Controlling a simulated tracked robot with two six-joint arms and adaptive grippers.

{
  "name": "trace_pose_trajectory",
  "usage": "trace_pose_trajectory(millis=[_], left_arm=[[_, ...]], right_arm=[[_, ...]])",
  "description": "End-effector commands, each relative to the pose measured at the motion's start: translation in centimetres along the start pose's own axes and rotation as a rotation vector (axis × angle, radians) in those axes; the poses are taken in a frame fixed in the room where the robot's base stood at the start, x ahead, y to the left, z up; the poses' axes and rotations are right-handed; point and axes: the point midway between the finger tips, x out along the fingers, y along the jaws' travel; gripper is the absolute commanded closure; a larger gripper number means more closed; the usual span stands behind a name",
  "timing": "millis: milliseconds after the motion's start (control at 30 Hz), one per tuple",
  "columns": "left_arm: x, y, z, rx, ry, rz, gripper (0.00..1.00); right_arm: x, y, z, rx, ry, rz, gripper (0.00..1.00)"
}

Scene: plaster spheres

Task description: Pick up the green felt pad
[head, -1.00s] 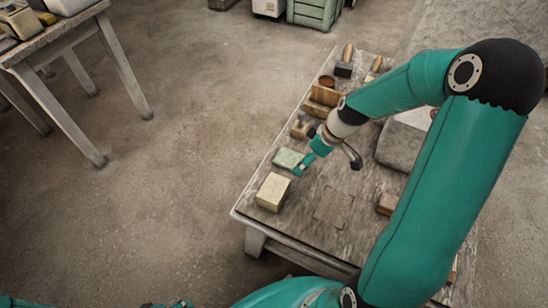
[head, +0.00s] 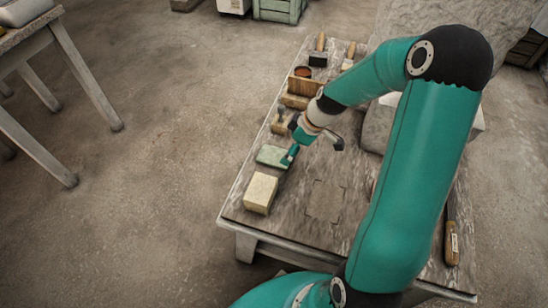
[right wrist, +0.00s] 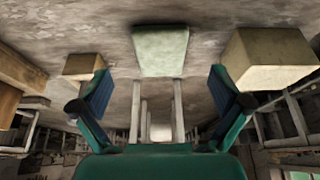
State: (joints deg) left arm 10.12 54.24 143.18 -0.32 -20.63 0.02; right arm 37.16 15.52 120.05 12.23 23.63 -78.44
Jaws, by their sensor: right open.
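The green felt pad (head: 273,156) is a pale green, flat piece lying on the low wooden table, between the cream block and the wooden tools. My right gripper (head: 290,155) is at the pad's right edge in the head view, with the arm coming in from the right. In the right wrist view the pad (right wrist: 160,50) shows ahead, centred between the two spread fingers of the open gripper (right wrist: 160,88). Nothing is held between the fingers. I cannot tell whether a finger touches the pad. My left gripper is out of view.
The cream block (head: 260,192) stands close to the pad, toward the table's near edge. Wooden tools (head: 280,122) and a wooden box (head: 295,102) lie beyond it. A large grey stone block (head: 377,128) is to the right. The front middle of the table (head: 295,218) is clear.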

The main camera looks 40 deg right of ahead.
Motion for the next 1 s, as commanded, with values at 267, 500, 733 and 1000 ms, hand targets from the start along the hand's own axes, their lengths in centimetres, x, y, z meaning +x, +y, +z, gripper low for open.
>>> trace_pose_trajectory(millis=[267,500,733,1000], left_arm=[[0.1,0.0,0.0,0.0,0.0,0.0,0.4],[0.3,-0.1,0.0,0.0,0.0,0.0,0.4],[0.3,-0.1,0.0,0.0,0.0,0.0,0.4],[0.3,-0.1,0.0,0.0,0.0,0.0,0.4]], right_arm=[[2.6,-0.1,-0.1,0.0,-0.001,-0.004,0.0],[5.3,-0.1,-0.1,-0.001,0.0,-0.001,0.0],[5.4,-0.1,-0.2,-0.001,0.0,0.001,0.0],[5.4,-0.1,-0.2,-0.001,0.0,0.0,0.42]])
